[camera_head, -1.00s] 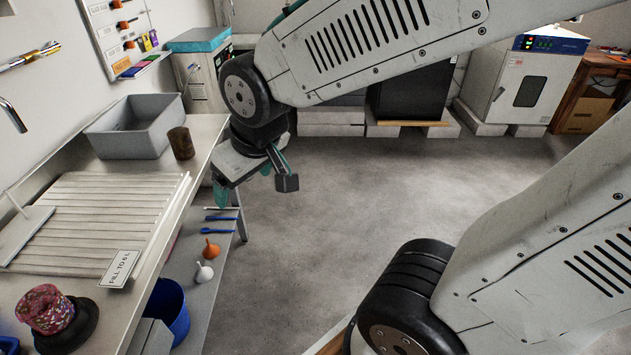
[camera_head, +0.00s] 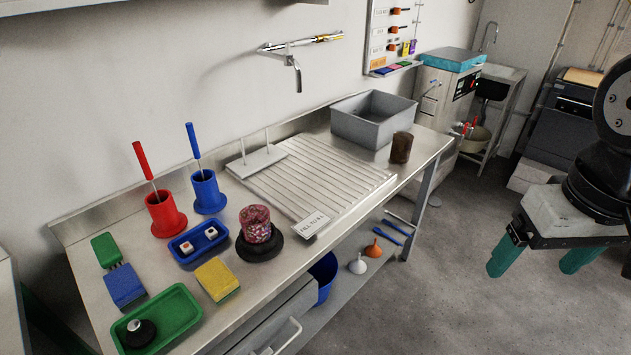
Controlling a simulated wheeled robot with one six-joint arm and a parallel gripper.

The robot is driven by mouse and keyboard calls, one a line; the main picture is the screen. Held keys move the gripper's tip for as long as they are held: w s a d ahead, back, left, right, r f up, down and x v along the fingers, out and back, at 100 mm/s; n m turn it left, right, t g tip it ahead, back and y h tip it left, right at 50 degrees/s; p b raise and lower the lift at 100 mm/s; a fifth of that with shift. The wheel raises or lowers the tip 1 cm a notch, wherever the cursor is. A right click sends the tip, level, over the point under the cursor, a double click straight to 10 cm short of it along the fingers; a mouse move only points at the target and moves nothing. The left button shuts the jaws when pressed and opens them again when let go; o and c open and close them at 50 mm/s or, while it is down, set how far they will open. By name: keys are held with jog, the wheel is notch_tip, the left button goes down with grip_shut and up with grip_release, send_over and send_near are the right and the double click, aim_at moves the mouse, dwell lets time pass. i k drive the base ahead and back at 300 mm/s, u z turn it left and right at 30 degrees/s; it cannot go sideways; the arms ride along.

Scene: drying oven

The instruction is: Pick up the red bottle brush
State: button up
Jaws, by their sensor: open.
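The red bottle brush (camera_head: 142,160) stands in a red holder (camera_head: 165,214) at the back left of the steel bench. Its red handle sticks up and leans left. Its lower end is hidden inside the holder. A blue brush (camera_head: 193,140) stands in a blue holder (camera_head: 208,192) just to its right. My gripper (camera_head: 540,258) is at the right edge of the view, over the floor and well away from the bench. Its two teal fingers are apart, with nothing between them.
On the bench (camera_head: 95,300) are a blue tray (camera_head: 186,256), a yellow sponge (camera_head: 217,279), a green tray (camera_head: 183,316), a patterned cup (camera_head: 257,224) on a black base, a ribbed drainer (camera_head: 340,180) and a grey basin (camera_head: 372,125). Open floor lies between bench and gripper.

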aim_at(137, 147)
jog(key=u, duration=1.35)
